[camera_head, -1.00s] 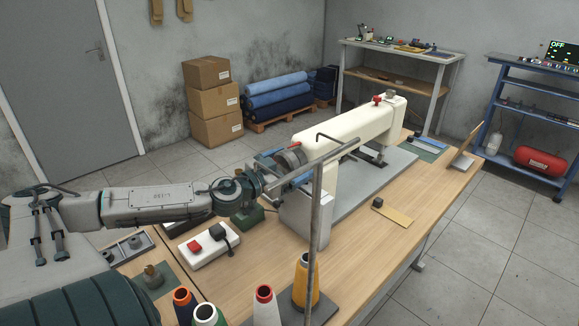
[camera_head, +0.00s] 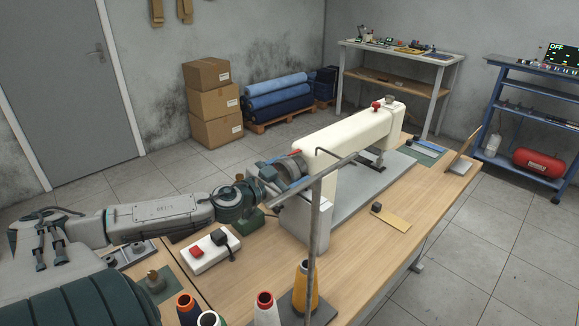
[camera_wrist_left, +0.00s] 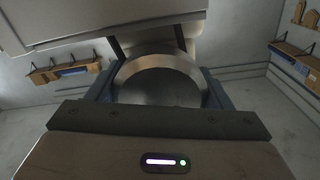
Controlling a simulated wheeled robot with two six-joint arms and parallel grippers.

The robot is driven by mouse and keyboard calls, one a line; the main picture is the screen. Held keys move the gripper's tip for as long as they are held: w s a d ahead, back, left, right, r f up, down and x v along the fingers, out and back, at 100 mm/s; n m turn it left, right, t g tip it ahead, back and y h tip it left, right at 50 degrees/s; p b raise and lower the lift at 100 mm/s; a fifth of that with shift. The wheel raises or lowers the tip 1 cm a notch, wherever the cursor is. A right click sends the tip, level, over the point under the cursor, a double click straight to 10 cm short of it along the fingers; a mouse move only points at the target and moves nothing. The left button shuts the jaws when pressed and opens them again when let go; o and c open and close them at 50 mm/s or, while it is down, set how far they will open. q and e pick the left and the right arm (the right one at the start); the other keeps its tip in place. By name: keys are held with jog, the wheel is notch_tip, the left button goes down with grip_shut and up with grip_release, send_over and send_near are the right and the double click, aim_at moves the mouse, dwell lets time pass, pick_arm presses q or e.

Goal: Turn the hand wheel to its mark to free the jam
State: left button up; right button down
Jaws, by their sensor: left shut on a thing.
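The hand wheel (camera_head: 289,167) is a grey metal disc on the near left end of the white sewing machine (camera_head: 345,136). My left gripper (camera_head: 282,172) is shut on the hand wheel, its blue-grey fingers on either side of the rim. In the left wrist view the wheel (camera_wrist_left: 160,82) fills the space between the fingers (camera_wrist_left: 160,92). I cannot make out the mark on the wheel in either view. My right gripper is not in view.
A thread stand pole (camera_head: 315,245) rises close in front of the wheel and machine. A white switch box (camera_head: 210,252) sits left of the machine, and thread cones (camera_head: 266,310) stand at the front.

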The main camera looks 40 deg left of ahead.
pick_arm(q)
jog(key=shift+r+p, duration=0.15)
jog(key=shift+p, duration=0.15)
jog(key=shift+m+p, duration=0.9)
jog(key=shift+p, duration=0.2)
jog(key=shift+m+p, duration=0.65)
jog(key=shift+m, duration=0.05)
jog(key=m+p, duration=0.1)
jog(key=m, duration=0.2)
jog(key=shift+m, duration=0.3)
jog(key=m, duration=0.2)
jog(key=shift+a+m, duration=0.1)
jog(key=shift+m, duration=0.2)
jog(key=shift+m+p, duration=0.4)
jog(key=shift+m, duration=1.2)
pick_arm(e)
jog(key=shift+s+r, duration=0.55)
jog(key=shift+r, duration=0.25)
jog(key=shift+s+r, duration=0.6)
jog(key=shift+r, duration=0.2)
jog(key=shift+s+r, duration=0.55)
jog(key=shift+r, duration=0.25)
pick_arm(q)
jog(key=shift+f, duration=0.2)
